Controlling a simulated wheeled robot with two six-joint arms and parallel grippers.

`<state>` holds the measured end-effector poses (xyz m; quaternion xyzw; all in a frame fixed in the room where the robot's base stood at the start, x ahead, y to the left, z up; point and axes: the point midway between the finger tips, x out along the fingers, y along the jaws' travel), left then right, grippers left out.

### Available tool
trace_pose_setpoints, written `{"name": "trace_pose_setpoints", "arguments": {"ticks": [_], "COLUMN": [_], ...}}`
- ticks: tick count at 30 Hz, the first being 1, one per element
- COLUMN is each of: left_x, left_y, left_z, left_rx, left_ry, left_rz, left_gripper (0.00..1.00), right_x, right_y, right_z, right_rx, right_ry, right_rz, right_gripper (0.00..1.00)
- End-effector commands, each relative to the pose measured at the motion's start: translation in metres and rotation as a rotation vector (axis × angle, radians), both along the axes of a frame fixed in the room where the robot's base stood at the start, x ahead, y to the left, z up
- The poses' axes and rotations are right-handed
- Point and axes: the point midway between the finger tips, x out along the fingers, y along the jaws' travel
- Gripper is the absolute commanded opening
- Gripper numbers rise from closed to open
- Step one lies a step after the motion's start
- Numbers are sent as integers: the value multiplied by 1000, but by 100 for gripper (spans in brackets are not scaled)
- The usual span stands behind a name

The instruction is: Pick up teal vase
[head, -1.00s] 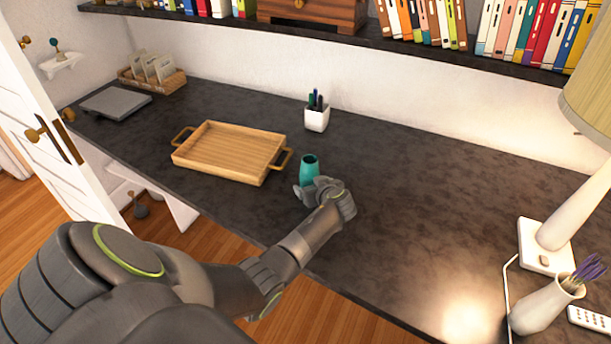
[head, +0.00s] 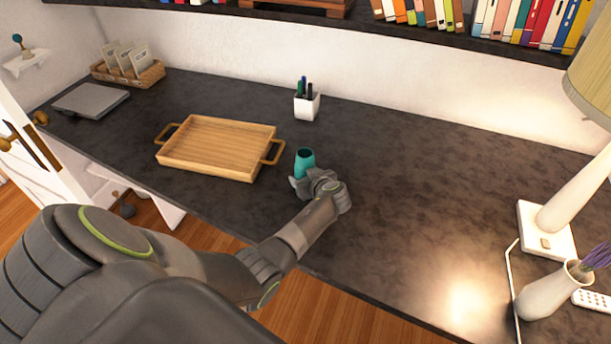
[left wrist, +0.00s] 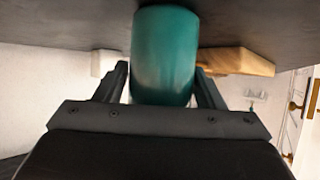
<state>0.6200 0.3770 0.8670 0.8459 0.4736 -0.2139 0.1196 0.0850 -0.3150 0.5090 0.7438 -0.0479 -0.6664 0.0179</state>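The teal vase (head: 305,161) is upright near the front edge of the dark desk, to the right of the wooden tray. My left gripper (head: 303,181) is at the vase from the near side and covers its lower part in the head view. In the left wrist view the vase (left wrist: 165,55) sits between the two fingers of my left gripper (left wrist: 163,75), very close to both. I cannot tell whether the fingers press on it. Its base is hidden, so contact with the desk is unclear. My right gripper is not in view.
The wooden tray (head: 218,148) lies just left of the vase. A white pen cup (head: 307,107) stands behind it. A lamp (head: 545,230) and a white vase with purple flowers (head: 545,290) stand at the right. The desk (head: 420,190) between is clear.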

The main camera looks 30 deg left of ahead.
Motion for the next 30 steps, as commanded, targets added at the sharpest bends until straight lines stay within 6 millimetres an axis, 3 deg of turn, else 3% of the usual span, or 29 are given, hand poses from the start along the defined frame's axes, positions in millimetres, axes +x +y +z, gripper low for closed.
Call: {"name": "trace_pose_setpoints", "arguments": {"ticks": [1,3,8,13,20,30], "left_x": [0,0,0,-1,-1,1], "left_y": [1,1,1,1,1,1], "left_z": [0,0,0,-1,5,50], "left_rx": [1,1,1,0,0,1], "left_ry": [-1,0,0,2,2,-7], "left_rz": [0,1,1,1,3,1], "left_gripper": [56,47,28,28,28,28], "right_x": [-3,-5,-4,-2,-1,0], "right_y": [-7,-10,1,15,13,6], "right_z": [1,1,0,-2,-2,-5], "right_rx": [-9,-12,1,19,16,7], "right_ry": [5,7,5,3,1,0], "right_rz": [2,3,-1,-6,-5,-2], "right_gripper": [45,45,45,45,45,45]}}
